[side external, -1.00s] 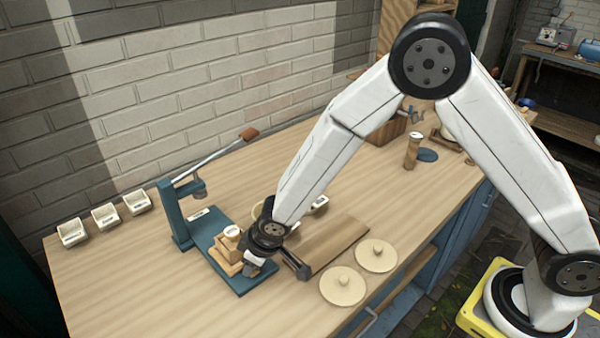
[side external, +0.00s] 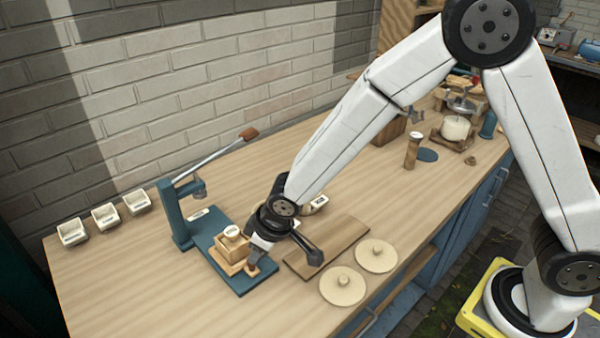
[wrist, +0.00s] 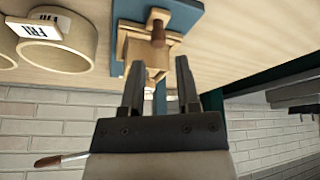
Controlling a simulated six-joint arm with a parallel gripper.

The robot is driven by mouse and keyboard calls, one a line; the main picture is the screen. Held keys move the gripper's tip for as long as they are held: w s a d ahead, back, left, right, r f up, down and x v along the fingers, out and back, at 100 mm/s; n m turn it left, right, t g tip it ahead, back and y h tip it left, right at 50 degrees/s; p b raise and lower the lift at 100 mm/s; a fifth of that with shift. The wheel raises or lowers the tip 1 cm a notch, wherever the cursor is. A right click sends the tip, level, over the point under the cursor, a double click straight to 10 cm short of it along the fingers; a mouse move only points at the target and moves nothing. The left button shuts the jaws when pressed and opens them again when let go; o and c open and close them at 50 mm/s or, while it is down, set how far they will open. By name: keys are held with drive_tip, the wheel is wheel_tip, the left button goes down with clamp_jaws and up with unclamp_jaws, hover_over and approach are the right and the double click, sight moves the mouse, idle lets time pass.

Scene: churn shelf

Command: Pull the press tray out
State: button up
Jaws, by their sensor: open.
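The press tray (side external: 223,264) is a light wooden tray on the blue base of the press (side external: 260,279), with a brown knob handle at its front. The knob (wrist: 158,34) shows in the wrist view, ahead of my fingertips and roughly between them. A small wooden box (side external: 233,243) with a white label sits on the tray. My gripper (wrist: 159,66) is open and empty, pointing at the handle end of the tray. In the side view my gripper (side external: 256,256) partly covers the handle, and I cannot tell whether it touches.
A brown board (side external: 328,245) and two round wooden lids (side external: 343,286) lie right of the press. A round labelled mould (wrist: 55,40) is beside the tray. Three white dishes (side external: 105,215) stand at left. The front-left table is clear.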

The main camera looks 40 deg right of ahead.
drive_tip(key=shift+v, duration=1)
drive_tip(key=s+d+r+m, duration=0.2)
drive_tip(key=s+d, duration=0.4)
drive_tip(key=d, duration=0.4)
drive_tip(key=s+d+r+m+g+h, duration=0.1)
drive_tip(key=s+d+r+m, duration=0.1)
drive_tip(key=s+d, duration=0.5)
drive_tip(key=d+m, duration=0.1)
drive_tip(key=d, duration=0.2)
drive_tip(key=shift+m+h, duration=0.3)
